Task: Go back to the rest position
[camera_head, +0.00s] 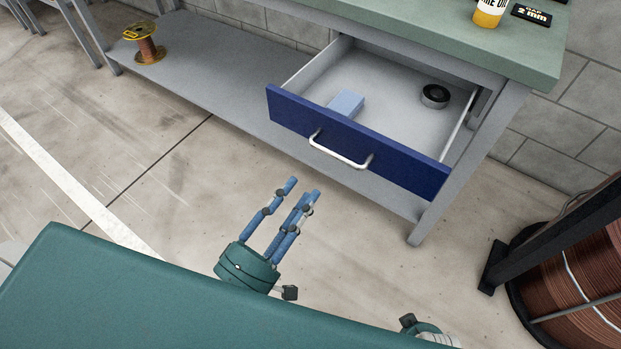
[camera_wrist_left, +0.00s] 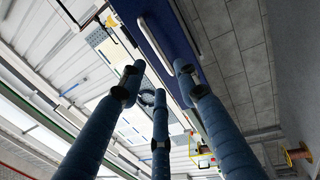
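My left gripper (camera_head: 293,190) has blue jointed fingers on a teal base. It is low in front of the workbench, apart from the drawer front. In the left wrist view its fingers (camera_wrist_left: 158,78) are spread, with nothing between them. Part of a teal wrist (camera_head: 425,329), apparently my right one, shows at the bottom edge of the head view; its fingers cannot be made out.
The blue-fronted drawer (camera_head: 390,160) stands open, holding a light blue block (camera_head: 346,103) and a black roll (camera_head: 435,96). A copper spool (camera_head: 149,49) stands on the lower shelf (camera_head: 205,78). A large cable reel (camera_head: 580,270) is at right. Floor at left is clear.

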